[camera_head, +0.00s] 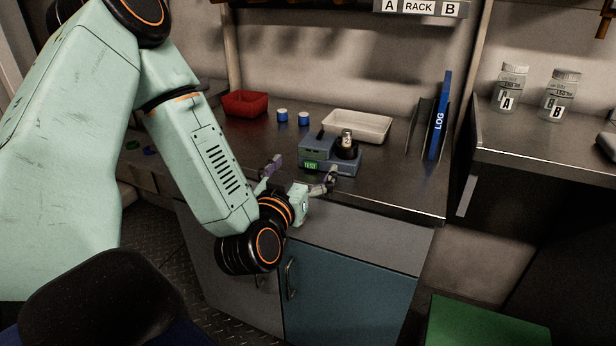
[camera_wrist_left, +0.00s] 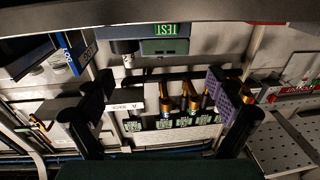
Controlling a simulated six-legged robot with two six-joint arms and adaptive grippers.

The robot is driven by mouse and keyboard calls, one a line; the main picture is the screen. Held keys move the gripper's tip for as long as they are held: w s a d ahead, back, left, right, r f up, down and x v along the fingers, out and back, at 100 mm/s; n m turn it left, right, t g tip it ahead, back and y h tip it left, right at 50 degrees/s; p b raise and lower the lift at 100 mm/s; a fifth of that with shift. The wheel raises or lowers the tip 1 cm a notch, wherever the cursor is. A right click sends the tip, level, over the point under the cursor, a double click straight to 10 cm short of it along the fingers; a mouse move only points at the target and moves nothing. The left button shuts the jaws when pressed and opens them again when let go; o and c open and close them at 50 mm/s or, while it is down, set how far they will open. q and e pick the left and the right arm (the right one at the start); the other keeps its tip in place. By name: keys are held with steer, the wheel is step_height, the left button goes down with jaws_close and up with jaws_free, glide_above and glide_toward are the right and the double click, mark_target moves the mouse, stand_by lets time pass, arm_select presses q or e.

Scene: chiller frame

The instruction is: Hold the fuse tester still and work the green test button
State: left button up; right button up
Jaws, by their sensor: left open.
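The fuse tester (camera_head: 346,165) is a blue-grey box on the metal counter, with a small lit green patch on its front and a dark round socket on top holding a small pale cylinder. In the left wrist view the tester (camera_wrist_left: 164,47) is at the top, upside down, with a green TEST label. I cannot tell the button apart from this green marking. My left gripper (camera_head: 300,174) is open and empty in front of the tester, near the counter's front edge, apart from it as far as I see. Its two purple-padded fingers frame the left wrist view (camera_wrist_left: 165,95). My right gripper is not in view.
A blue LOG binder (camera_head: 439,116) stands upright at the right. The counter (camera_head: 395,192) is clear right of the tester.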

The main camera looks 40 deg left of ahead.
mark_target(313, 151)
arm_select(q)
steer(key=x, duration=0.2)
steer(key=b+x, duration=0.1)
steer(key=x, duration=0.2)
steer(key=shift+a+f, duration=0.25)
steer(key=shift+a, duration=0.2)
steer(key=shift+w+r, duration=0.1)
steer(key=shift+w, duration=0.45)
steer(key=shift+a, duration=0.2)
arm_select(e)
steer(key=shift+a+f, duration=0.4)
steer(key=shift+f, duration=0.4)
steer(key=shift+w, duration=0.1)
arm_select(q)
steer(key=shift+w, duration=0.1)
steer(key=shift+d, duration=0.1)
steer(key=shift+c, duration=0.9)
steer(key=c, duration=1.2)
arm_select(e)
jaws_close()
